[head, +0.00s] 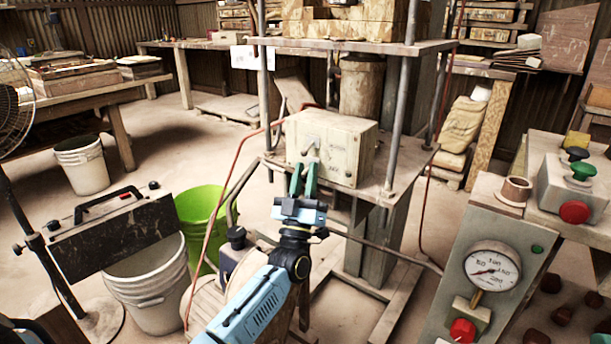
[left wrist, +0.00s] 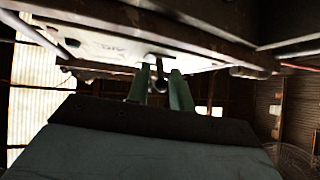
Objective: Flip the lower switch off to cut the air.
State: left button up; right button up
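A worn cream switch box (head: 350,150) sits on the shelf of the metal press frame. A small switch lever (head: 309,147) shows on its front face, just above my left gripper. My left gripper (head: 304,170) is in front of the box's lower front, its two green fingers pointing at it with a gap between them. In the left wrist view, a dark lever (left wrist: 158,72) hangs from the pale box face between the fingertips of the left gripper (left wrist: 160,82). I cannot tell whether the fingers touch it. My right gripper is not in view.
A control panel with a pressure gauge (head: 492,270) and a red knob (head: 462,331) stands at the right. A green bucket (head: 203,215) and a white bucket (head: 150,285) stand at the left. Metal posts (head: 398,120) rise around the box.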

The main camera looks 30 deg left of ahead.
pick_arm(q)
jog(key=p+v, duration=0.2)
jog(key=v, duration=1.1)
jog(key=shift+s, duration=0.15)
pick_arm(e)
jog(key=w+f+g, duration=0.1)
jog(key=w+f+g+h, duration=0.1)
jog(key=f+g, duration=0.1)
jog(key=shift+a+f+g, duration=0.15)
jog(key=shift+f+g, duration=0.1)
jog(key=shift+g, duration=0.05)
pick_arm(q)
jog(key=shift+f, duration=0.15)
